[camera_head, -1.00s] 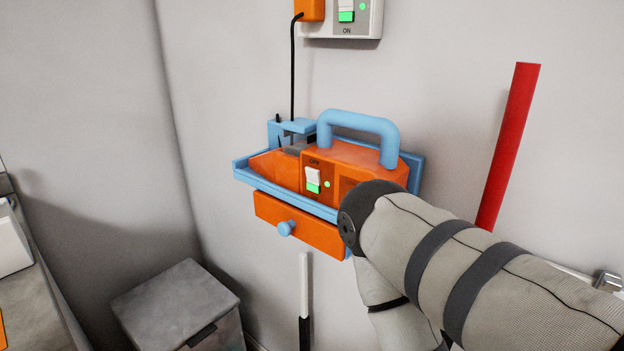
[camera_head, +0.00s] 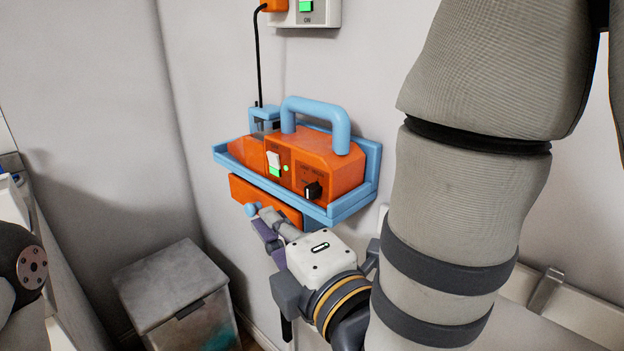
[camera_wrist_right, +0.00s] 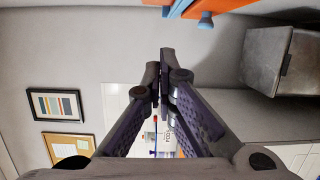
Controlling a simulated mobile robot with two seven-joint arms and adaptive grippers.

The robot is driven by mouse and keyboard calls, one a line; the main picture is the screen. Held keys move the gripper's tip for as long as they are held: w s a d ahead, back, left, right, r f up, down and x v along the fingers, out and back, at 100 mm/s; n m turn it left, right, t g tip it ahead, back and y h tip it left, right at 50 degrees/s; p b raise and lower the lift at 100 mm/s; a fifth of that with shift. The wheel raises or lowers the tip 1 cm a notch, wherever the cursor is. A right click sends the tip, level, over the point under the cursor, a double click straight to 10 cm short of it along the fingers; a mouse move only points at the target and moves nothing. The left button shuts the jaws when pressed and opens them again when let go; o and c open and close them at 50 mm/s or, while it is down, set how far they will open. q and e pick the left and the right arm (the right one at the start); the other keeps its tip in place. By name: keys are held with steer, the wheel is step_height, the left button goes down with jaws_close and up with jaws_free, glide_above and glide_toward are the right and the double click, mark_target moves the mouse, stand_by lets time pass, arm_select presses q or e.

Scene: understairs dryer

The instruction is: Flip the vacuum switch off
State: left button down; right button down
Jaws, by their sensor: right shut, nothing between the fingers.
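The orange vacuum (camera_head: 312,160) with a blue handle sits in a blue wall holder (camera_head: 350,205). Its switch (camera_head: 274,164) is a white and green rocker with a lit green light beside it, on the front face. A black knob is to the right of the switch. My right gripper (camera_head: 262,222) is shut and empty, below the switch and close to the blue knob of the orange drawer (camera_head: 245,196). I cannot tell if it touches that knob. In the right wrist view the fingers (camera_wrist_right: 160,75) are closed together. My left gripper is out of view.
A wall socket panel (camera_head: 308,12) with a green switch marked ON is above, with an orange plug and black cord. A grey lidded bin (camera_head: 170,280) stands below left. The wall left of the vacuum is clear.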

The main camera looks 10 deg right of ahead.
mark_target(274, 164)
steer(key=shift+a+r+n, duration=0.25)
steer(key=shift+r+n, duration=0.25)
steer(key=shift+r, duration=0.3)
steer(key=w, duration=1.1)
steer(key=shift+w+a+r, duration=0.15)
steer(key=shift+w+r, duration=0.15)
steer(key=shift+r, duration=0.05)
